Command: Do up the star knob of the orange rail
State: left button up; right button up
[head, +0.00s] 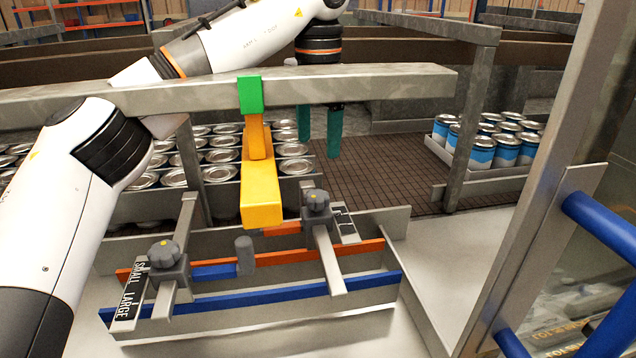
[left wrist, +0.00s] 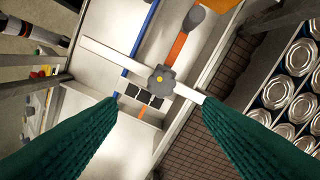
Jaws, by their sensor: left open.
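The orange rail (head: 350,249) runs across the metal frame behind the parallel blue rail (head: 330,287); it also shows in the left wrist view (left wrist: 181,43). Two grey star knobs with yellow centres sit on crossbars: a left knob (head: 163,254) and a right knob (head: 316,202). The right-hand knob also appears in the left wrist view (left wrist: 161,82), between and beyond the fingertips, not touched. My left gripper (head: 319,130), with teal fingers, is open and empty, pointing down beyond the grey beam; its spread fingers fill the lower left wrist view (left wrist: 160,101). My right gripper is out of sight.
A grey beam (head: 390,84) crosses between the head camera and the left gripper, with a yellow bracket (head: 262,196) hanging from it. A grey post (head: 245,257) stands by the rails. Blue cans (head: 506,151) stand right; silver-topped cans (head: 172,178) stand left.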

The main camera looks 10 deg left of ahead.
aim_at(318, 194)
pick_arm(q)
notch_tip(318, 194, down, 10)
jog(key=shift+w+f+p, duration=0.1)
jog(key=shift+w+p, duration=0.05)
jog(key=shift+p, duration=0.6)
jog(key=c, duration=1)
jog(key=shift+o, duration=0.2)
